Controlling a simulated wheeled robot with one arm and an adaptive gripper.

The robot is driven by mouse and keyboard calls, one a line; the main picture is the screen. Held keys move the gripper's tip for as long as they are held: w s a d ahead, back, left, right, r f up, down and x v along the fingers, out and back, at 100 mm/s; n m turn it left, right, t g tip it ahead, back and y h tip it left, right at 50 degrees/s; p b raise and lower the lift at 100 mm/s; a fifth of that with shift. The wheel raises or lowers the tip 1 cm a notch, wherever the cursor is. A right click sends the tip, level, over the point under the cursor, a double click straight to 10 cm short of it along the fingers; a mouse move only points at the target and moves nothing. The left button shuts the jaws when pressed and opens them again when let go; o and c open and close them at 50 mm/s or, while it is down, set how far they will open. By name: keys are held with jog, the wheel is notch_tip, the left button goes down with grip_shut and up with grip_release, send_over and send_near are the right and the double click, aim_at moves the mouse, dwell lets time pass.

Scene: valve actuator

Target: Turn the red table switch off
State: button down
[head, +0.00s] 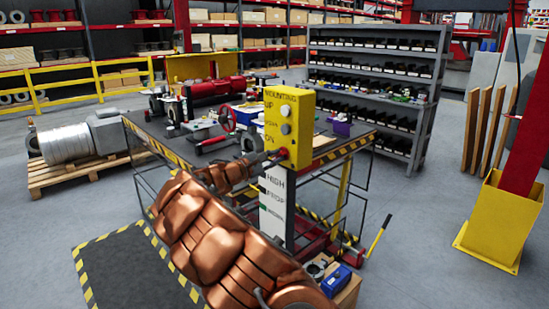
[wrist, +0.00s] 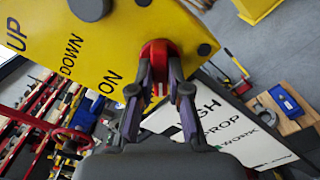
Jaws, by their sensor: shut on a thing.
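The red table switch (wrist: 156,50) sits on the yellow control box (wrist: 95,35), beside the word ON, and shows tilted in the wrist view. In the head view the red switch (head: 283,152) is at the lower left of the yellow box (head: 301,125). My gripper (wrist: 160,78) is shut on the red switch, with a finger on each side of it. In the head view my gripper (head: 268,157) reaches the box from the left, and its fingers are small and hard to make out. Two round buttons (head: 286,112) are above the switch on the box.
A white labelled panel (head: 272,200) hangs below the yellow box. The work table (head: 340,145) with striped edges carries a red wheel (head: 227,119) and machine parts behind the box. A blue box (head: 336,281) stands low at the front.

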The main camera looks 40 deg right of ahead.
jog(key=c, duration=1.1)
grip_release()
jog(key=a, duration=1.2)
jog(key=shift+w, duration=0.1)
